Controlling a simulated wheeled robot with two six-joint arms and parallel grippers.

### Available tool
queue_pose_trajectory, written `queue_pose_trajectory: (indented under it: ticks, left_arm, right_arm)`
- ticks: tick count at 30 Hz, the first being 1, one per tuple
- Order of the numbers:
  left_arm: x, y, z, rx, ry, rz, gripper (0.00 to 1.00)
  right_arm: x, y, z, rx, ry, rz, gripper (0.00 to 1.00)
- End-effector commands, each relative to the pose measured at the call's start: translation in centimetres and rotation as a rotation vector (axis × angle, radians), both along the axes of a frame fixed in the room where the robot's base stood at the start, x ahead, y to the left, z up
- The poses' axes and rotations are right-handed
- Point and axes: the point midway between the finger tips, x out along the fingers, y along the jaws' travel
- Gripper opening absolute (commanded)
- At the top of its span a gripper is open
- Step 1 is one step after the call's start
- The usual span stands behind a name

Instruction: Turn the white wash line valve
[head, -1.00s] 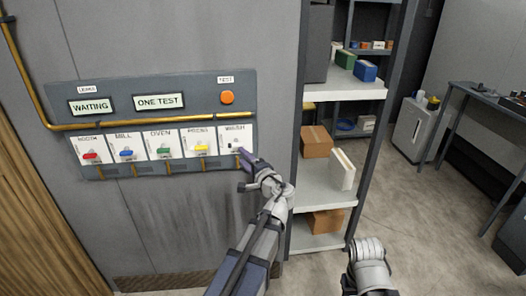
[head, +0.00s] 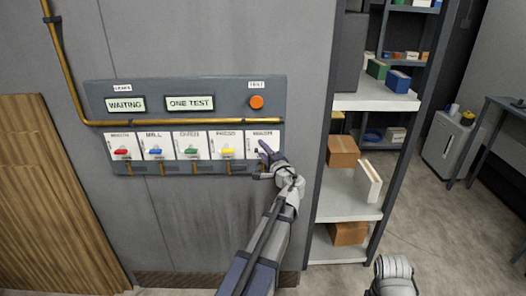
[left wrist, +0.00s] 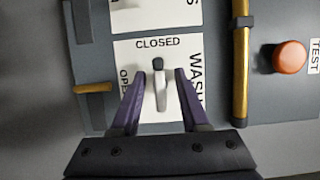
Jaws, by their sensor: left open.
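The wash line valve is at the right end of a row of valves on a grey wall panel; its white plate (head: 262,136) is partly covered by my left gripper (head: 265,152). In the left wrist view the pale valve handle (left wrist: 160,94) stands between the two purple fingers of my left gripper (left wrist: 159,98). The fingers are open, one on each side, with a gap to the handle. The plate reads CLOSED and WASH, with OPEN partly hidden by a finger. My right gripper is not in view; only part of my right arm shows at lower right.
Red (head: 120,152), blue (head: 155,152), green (head: 191,152) and yellow (head: 227,151) valve handles sit to the left. An orange test button (head: 256,102) is above, and a brass pipe (head: 180,122) crosses the panel. A shelf rack (head: 345,190) stands close on the right.

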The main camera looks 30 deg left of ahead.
Motion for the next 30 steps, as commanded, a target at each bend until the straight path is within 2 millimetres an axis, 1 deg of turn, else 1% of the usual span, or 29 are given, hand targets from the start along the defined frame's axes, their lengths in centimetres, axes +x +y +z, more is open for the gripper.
queue_pose_trajectory:
  ticks: [6,7,18,19,30]
  left_arm:
    - [0.01,0.01,0.00,0.000,0.000,0.000,0.45]
    - [0.00,0.00,0.00,0.000,0.000,0.000,0.43]
    - [0.00,-0.02,-0.01,0.000,0.000,0.000,0.01]
    - [0.00,-0.02,-0.01,0.000,0.000,0.000,0.00]
    - [-0.02,-0.04,0.00,-0.003,-0.002,0.000,0.00]
  right_arm:
    - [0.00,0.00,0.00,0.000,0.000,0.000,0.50]
    - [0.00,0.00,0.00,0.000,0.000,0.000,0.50]
    - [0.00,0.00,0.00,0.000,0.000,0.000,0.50]
    - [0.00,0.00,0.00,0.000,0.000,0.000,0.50]
    - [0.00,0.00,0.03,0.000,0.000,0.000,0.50]
